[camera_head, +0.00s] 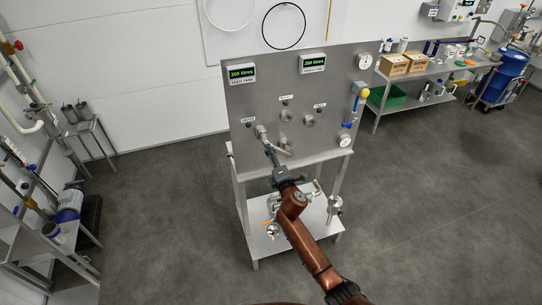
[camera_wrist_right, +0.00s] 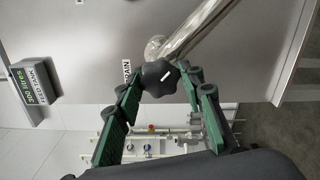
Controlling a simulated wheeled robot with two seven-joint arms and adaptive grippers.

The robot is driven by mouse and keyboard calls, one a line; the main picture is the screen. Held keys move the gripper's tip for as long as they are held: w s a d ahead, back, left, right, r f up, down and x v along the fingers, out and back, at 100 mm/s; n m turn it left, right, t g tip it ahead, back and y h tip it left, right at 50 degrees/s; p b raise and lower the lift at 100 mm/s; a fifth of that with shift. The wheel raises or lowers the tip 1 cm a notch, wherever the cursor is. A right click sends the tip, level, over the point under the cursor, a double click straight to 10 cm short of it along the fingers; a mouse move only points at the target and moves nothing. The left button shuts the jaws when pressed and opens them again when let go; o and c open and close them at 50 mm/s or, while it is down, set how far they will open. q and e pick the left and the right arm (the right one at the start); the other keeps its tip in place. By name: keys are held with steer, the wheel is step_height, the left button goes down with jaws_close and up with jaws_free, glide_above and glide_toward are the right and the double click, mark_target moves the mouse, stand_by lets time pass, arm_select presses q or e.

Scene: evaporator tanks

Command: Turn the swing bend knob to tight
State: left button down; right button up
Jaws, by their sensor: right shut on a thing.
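A steel panel (camera_head: 240,104) stands ahead of me. On it, a bent steel pipe, the swing bend (camera_head: 280,149), slants near the drain outlet. In the right wrist view the swing bend (camera_wrist_right: 199,28) runs to the upper right. My right gripper (camera_head: 268,151) reaches the panel there. In the wrist view its two green and black fingers (camera_wrist_right: 166,85) are closed around the knob from both sides. The knob is too small to make out in the head view. My left gripper is not in view.
A lower shelf (camera_head: 258,243) carries fittings. Grey floor (camera_head: 430,200) is clear to the right.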

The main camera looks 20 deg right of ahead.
steer(key=shift+m+p, duration=1.15)
steer(key=shift+m, duration=7.65)
steer(key=o, duration=1.2)
steer(key=shift+c, duration=0.2)
steer(key=s, duration=1.2)
steer(key=shift+d, duration=0.25)
steer(key=shift+f, duration=0.1)
